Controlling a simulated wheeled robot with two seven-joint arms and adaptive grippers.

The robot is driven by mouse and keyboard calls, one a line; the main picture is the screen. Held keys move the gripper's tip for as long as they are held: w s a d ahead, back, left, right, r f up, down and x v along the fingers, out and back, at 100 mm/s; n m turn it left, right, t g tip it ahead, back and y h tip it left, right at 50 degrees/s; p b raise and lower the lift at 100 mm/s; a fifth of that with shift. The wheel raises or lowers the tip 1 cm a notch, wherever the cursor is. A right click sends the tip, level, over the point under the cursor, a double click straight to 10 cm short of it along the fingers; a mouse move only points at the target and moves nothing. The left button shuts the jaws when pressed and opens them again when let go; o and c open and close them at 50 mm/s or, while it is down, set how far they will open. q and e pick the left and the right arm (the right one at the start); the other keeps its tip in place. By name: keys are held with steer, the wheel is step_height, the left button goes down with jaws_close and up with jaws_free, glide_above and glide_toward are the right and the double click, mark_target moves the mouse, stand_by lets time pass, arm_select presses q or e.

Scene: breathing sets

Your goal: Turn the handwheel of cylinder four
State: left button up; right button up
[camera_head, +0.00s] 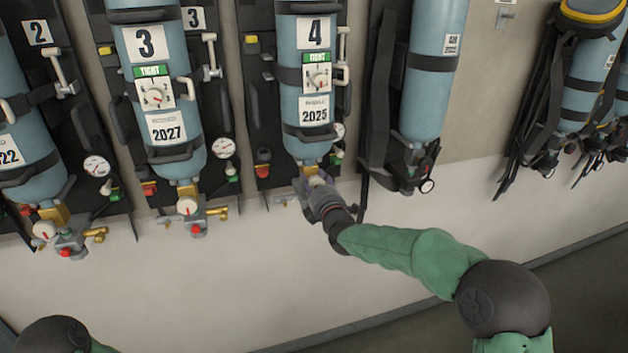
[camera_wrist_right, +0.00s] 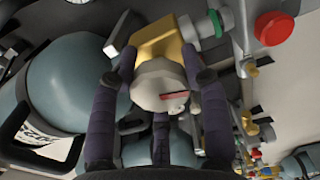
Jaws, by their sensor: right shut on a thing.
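Cylinder four (camera_head: 303,90) is a blue cylinder hung upside down on the wall, with a "4" label, a green "TIGHT" tag over a dial, and a "2025" label. Its valve is at the bottom. My right gripper (camera_head: 315,187) is at that valve and mostly covers it in the head view. In the right wrist view the pale round handwheel (camera_wrist_right: 160,84) with a red mark sits between the dark fingers of my right gripper (camera_wrist_right: 160,95), below a brass block (camera_wrist_right: 166,43). The fingers are closed around it. My left gripper is not in view.
Cylinder three (camera_head: 156,90) hangs to the left with its own white handwheel (camera_head: 187,206) and brass outlet. Cylinder two (camera_head: 25,155) is farther left. Another blue cylinder (camera_head: 425,90) with black straps hangs to the right. The wall below is bare.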

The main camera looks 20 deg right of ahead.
steer(key=shift+a+f+n, duration=0.1)
steer(key=shift+f+n, duration=0.35)
steer(key=shift+n, duration=0.45)
steer(key=shift+r, duration=0.15)
steer(key=o, duration=1.2)
steer(key=shift+c, duration=0.2)
steer(key=shift+r+p, duration=0.2)
steer(key=shift+p, duration=0.1)
steer(key=shift+r, duration=0.1)
steer(key=s, duration=1.2)
steer(key=shift+d, duration=0.35)
